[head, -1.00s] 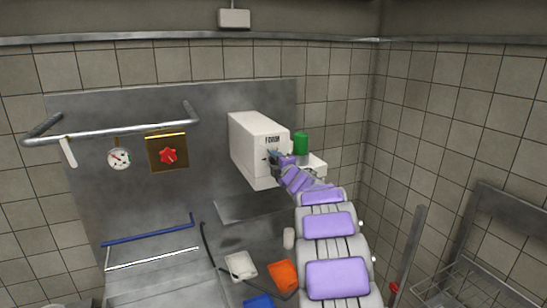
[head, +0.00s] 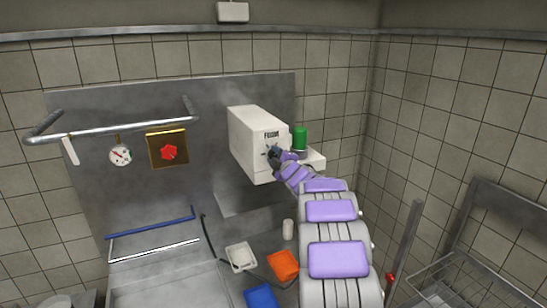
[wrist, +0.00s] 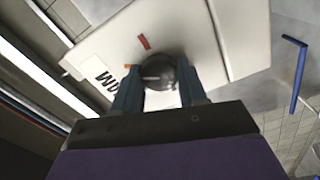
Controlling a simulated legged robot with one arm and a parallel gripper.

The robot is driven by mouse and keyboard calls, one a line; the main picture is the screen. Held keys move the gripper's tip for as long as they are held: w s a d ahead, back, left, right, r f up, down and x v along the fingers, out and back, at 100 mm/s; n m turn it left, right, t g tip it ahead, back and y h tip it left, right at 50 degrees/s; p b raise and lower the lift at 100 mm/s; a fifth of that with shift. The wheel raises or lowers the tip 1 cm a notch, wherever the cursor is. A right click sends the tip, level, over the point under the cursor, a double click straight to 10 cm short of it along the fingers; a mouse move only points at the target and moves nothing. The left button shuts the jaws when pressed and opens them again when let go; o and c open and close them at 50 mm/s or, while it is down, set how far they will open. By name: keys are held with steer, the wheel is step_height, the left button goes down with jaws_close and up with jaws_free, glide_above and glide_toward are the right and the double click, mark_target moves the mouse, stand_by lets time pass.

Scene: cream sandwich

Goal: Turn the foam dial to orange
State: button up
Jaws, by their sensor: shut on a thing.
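The white foam box (head: 252,142) is mounted on the steel wall panel, with its FOAM label facing me. Its dark round dial (wrist: 160,68) shows in the wrist view, with a pale line across its face. A red mark (wrist: 144,42) and a small orange mark (wrist: 128,66) are on the box face beside the dial. My gripper (wrist: 160,84) has one finger on each side of the dial and is shut on it. In the head view my gripper (head: 273,153) covers the dial. The fingers partly hide the label.
A green cylinder (head: 300,138) stands just right of the box. A red knob (head: 168,152) on a brass plate and a gauge (head: 120,154) are to the left, under a metal rail (head: 120,129). White, orange (head: 284,264) and blue containers sit below.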

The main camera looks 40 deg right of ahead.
steer(key=shift+s+d+f, duration=0.1)
steer(key=shift+d+f, duration=0.05)
steer(key=shift+f, duration=0.3)
steer(key=o, duration=1)
steer(key=shift+s+d+r, duration=0.1)
steer(key=shift+d+r, duration=0.05)
steer(key=shift+o, duration=0.3)
steer(key=shift+s+a+r, duration=0.15)
steer(key=shift+s+a, duration=0.05)
steer(key=b+v, duration=0.4)
steer(key=v, duration=1.2)
steer(key=shift+s+d+f, duration=0.25)
steer(key=shift+s, duration=0.05)
